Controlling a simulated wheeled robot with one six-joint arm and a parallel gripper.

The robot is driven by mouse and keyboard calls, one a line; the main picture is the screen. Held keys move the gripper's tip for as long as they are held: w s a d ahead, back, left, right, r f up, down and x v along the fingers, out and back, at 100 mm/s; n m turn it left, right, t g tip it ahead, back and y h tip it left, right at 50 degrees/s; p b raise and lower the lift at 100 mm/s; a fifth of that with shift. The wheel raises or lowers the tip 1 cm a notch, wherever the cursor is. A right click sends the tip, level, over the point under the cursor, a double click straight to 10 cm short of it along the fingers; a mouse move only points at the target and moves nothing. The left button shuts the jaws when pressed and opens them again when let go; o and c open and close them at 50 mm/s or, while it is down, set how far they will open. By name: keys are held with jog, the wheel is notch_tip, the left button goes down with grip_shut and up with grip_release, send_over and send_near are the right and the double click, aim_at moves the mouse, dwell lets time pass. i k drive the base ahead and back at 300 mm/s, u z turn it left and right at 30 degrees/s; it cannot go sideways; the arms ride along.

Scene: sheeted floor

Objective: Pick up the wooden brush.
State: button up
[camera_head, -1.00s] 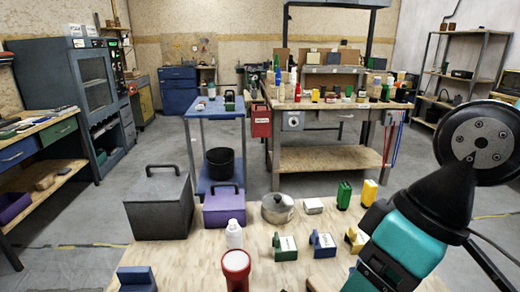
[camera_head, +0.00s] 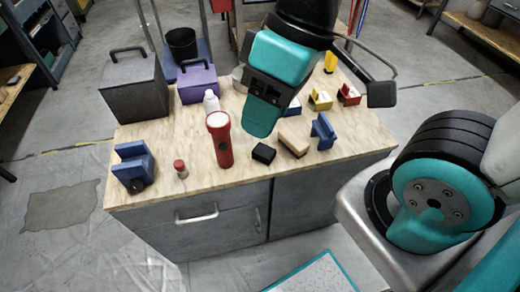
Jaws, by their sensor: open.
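The wooden brush (camera_head: 293,143) lies on the wooden worktop (camera_head: 190,153), right of the middle. It looks like a light tan block with a dark underside, between a small black block and a blue tool. My gripper (camera_head: 322,105) is above the worktop, over the back of the brush's area and apart from it. It is open, with a teal part at left and a dark pad at right. Nothing shows held in it. The arm hides part of the worktop behind it.
A red flashlight (camera_head: 219,140) stands upright left of the brush. The black block (camera_head: 263,153) and blue tool (camera_head: 323,131) flank the brush closely. A purple box (camera_head: 198,84), a grey box (camera_head: 137,88) and a white bottle (camera_head: 211,101) stand farther back left.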

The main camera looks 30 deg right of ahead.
aim_at(298, 147)
jog(key=u, duration=2.2)
jog(key=i, duration=1.3)
jog(key=z, duration=3.35)
